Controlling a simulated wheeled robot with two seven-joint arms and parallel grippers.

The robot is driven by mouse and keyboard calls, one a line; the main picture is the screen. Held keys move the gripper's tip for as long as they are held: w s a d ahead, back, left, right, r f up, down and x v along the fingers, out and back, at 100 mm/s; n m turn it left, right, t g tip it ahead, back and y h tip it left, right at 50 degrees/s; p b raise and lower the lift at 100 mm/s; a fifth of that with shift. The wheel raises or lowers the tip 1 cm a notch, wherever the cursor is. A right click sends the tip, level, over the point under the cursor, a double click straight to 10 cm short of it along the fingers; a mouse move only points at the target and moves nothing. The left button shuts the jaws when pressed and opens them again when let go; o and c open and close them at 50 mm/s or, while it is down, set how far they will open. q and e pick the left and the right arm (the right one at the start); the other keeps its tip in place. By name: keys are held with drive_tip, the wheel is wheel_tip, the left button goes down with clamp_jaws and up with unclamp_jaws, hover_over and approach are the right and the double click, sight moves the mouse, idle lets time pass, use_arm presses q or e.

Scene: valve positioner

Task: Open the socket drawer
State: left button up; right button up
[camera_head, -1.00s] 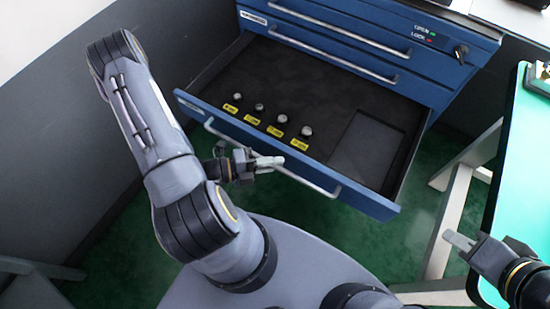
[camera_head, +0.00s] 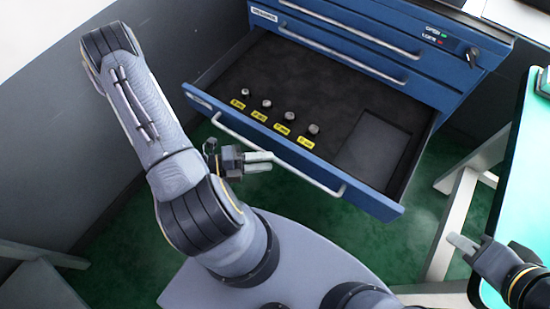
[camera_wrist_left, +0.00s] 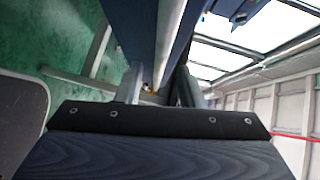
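The blue socket drawer (camera_head: 280,72) is pulled well out of the cabinet. In its dark tray stand several small metal sockets (camera_head: 291,116) with yellow labels, left of a rectangular recess. Its silver handle (camera_head: 312,181) runs along the drawer front. My left gripper (camera_head: 266,161) is just in front of the handle, with a small gap apparent. In the left wrist view its two fingers (camera_wrist_left: 160,88) are apart with nothing held, and the handle bar (camera_wrist_left: 167,40) lies ahead of them. My right gripper (camera_head: 460,243) is far right, beside the green-topped table; its finger opening is unclear.
The blue cabinet (camera_head: 400,45) has shut drawers above the open one and a lock knob (camera_head: 473,55) at upper right. A green-topped table (camera_head: 525,190) with pale legs stands right. A dark wall is left of my left arm. Green floor shows below the drawer.

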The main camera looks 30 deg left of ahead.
use_arm(q)
drive_tip(key=shift+v, duration=1.75)
